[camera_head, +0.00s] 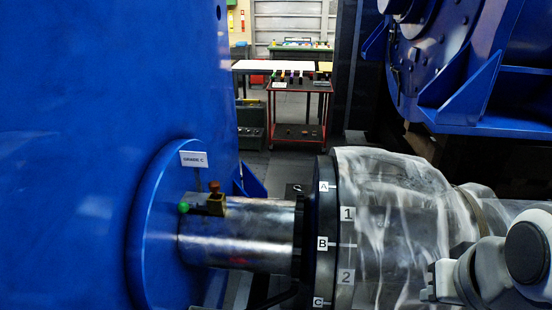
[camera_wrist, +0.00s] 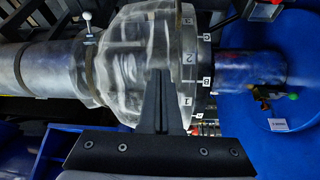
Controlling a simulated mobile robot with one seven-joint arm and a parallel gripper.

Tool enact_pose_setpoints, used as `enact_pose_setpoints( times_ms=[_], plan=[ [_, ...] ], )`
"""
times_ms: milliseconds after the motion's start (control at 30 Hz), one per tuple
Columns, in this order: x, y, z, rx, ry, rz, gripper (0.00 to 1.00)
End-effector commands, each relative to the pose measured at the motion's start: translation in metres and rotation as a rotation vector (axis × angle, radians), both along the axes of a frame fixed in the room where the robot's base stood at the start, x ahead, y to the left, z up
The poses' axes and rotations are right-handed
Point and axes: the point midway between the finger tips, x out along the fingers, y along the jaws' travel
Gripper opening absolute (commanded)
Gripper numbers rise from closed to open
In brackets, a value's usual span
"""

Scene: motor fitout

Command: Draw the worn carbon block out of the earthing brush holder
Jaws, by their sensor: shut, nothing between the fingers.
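The earthing brush holder (camera_head: 217,206) is a small brass-coloured block on top of the bare steel shaft, close to the blue housing. A lever with a green ball (camera_head: 184,208) sticks out to its left. A reddish-brown piece (camera_head: 214,187) shows at its top; I cannot tell if this is the carbon block. In the wrist view the holder (camera_wrist: 262,97) is small and dark at the right, with the green ball (camera_wrist: 293,96) beside it. My gripper (camera_wrist: 158,78) is shut and empty, in front of the clear-wrapped coupling and well apart from the holder.
A "GRADE C" tag (camera_head: 194,159) stands above the holder. The wrapped coupling (camera_head: 390,200) and its lettered flange (camera_head: 323,230) lie right of the shaft. A red-framed trolley (camera_head: 299,86) stands behind. A blue machine (camera_head: 480,70) fills the upper right.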

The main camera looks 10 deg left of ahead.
Motion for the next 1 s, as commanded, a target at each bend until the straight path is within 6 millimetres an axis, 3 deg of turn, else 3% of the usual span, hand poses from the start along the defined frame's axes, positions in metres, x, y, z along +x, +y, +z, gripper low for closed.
enact_pose_setpoints(
  times_ms=[200, 333, 433, 600, 767, 1000],
  plan=[
    [0.0, 0.0, 0.0, 0.0, 0.0, 0.0, 0.02],
    [0.005, 0.002, 0.005, -0.001, 0.0, 0.012, 0.25],
    [0.02, 0.01, 0.018, -0.005, 0.007, 0.047, 0.43],
    [0.069, 0.039, 0.053, -0.016, 0.022, 0.159, 0.74],
    [0.119, 0.079, 0.079, -0.027, 0.035, 0.276, 0.74],
    [0.187, 0.155, 0.1, -0.039, 0.052, 0.451, 0.74]
  ],
)
